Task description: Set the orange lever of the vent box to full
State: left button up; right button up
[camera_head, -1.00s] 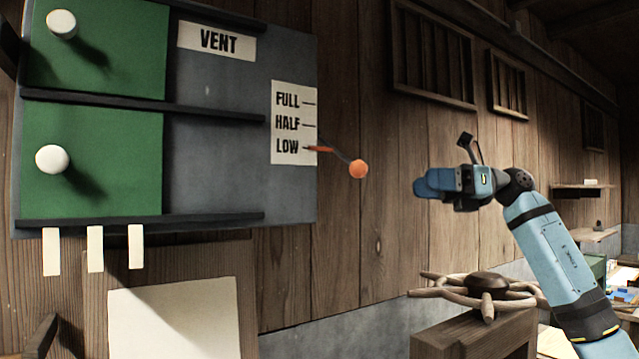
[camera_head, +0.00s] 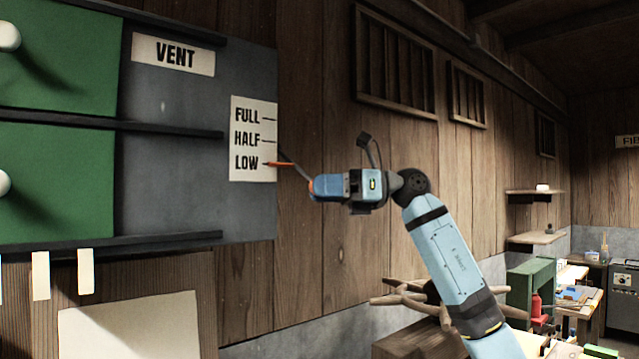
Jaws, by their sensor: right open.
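The grey vent box (camera_head: 180,135) with green panels hangs on the wooden wall at the left. Its label plate (camera_head: 252,172) reads FULL, HALF and LOW from top to bottom. The orange pointer of the lever (camera_head: 278,164) is at LOW. The dark lever arm runs right and down from it to my right gripper (camera_head: 318,187). The lever's orange knob is almost wholly hidden by the gripper; only a thin orange edge shows at the gripper's tip. The jaws are open and at the knob; I cannot tell whether they touch it. My left gripper is out of view.
White knobs (camera_head: 9,37) stand out from the green panels. Shelves (camera_head: 535,237) and a cluttered bench are at the far right. The wall around the gripper is clear.

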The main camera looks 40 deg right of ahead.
jog(key=shift+w+a, duration=0.15)
jog(key=shift+a, duration=0.2)
